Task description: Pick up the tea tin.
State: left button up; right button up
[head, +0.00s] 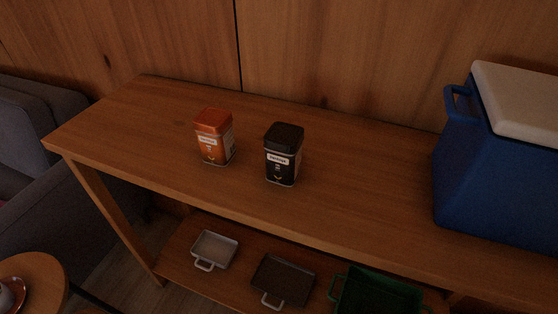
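Two tins stand upright on the wooden console table (365,195) in the head view. One is an orange tin (214,137) with an orange lid and a pale label, left of the middle. The other is a black tin (283,155) with a dark lid and a pale label, to its right and a little nearer. The tins stand apart with a small gap. The label text is too small to read, so I cannot tell which one is the tea tin. Neither of my grippers is in view.
A blue cooler (490,175) with a white lid stands at the table's right end. The lower shelf holds a white tray (214,249), a brown tray (284,281) and a green tray (378,293). A grey sofa (40,120) is at left. The tabletop around the tins is clear.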

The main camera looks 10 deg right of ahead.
aim_at(282, 141)
jog(key=k+j, duration=0.1)
jog(key=j, duration=0.25)
jog(key=k+j, duration=0.1)
jog(key=j, duration=0.25)
jog(key=k+j, duration=0.15)
jog(key=j, duration=0.25)
jog(key=k+j, duration=0.1)
jog(key=j, duration=0.25)
jog(key=u, duration=0.05)
